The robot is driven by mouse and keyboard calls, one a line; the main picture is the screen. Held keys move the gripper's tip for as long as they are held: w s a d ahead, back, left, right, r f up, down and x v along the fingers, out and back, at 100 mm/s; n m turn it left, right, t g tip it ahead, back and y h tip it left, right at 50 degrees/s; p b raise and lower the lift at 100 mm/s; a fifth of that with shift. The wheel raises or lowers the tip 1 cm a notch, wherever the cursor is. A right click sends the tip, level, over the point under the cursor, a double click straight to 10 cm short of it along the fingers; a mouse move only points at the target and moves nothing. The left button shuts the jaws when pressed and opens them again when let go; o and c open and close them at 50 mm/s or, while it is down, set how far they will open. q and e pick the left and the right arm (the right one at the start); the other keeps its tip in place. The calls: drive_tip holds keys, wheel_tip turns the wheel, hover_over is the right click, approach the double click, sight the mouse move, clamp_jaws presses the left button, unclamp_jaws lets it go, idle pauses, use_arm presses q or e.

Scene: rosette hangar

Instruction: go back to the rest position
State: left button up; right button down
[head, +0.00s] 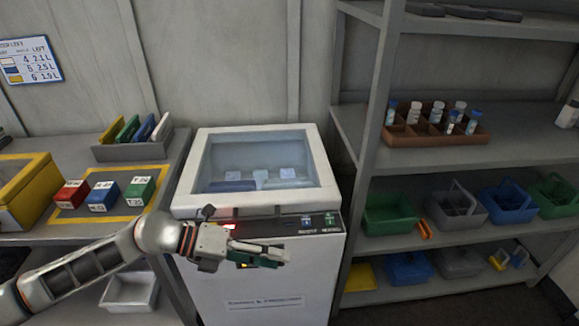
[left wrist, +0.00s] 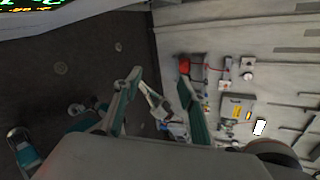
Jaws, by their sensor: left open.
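My left gripper (head: 272,254) is in front of the white chest with the glass lid (head: 330,195), near its control panel. It points to the right in the head view. In the left wrist view its two fingers (left wrist: 160,100) are spread apart with nothing between them. The gripper is open and empty. My left arm comes in from the lower left. My right gripper is not in view.
A bench at left bears red, blue and green boxes (head: 103,196), a yellow bin (head: 22,190) and a grey rack (head: 130,151). A shelf at right holds a brown vial tray (head: 436,139) and several baskets (head: 389,222). A white bin (head: 130,291) sits below the bench.

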use_arm(q)
drive_tip(key=d+r+n+t+h, duration=0.4)
drive_tip(key=d+n, duration=0.1)
drive_tip(key=n, duration=0.2)
drive_tip(key=w+a+f+n+t+y, duration=0.1)
drive_tip(key=a+f+n+t+y, duration=0.7)
drive_tip(key=n, duration=0.8)
drive_tip(key=s+a+f+n+g+y, duration=0.1)
drive_tip(key=s+a+f+n+y, duration=0.2)
drive_tip(key=f, duration=0.6)
drive_tip(key=s+a+f+n+g+y, duration=0.2)
drive_tip(key=s+a+f+n, duration=0.4)
drive_tip(key=s+f, duration=0.4)
drive_tip(key=shift+s+n+y, duration=0.15)
drive_tip(key=shift+n+y, duration=0.35)
drive_tip(key=shift+n, duration=0.3)
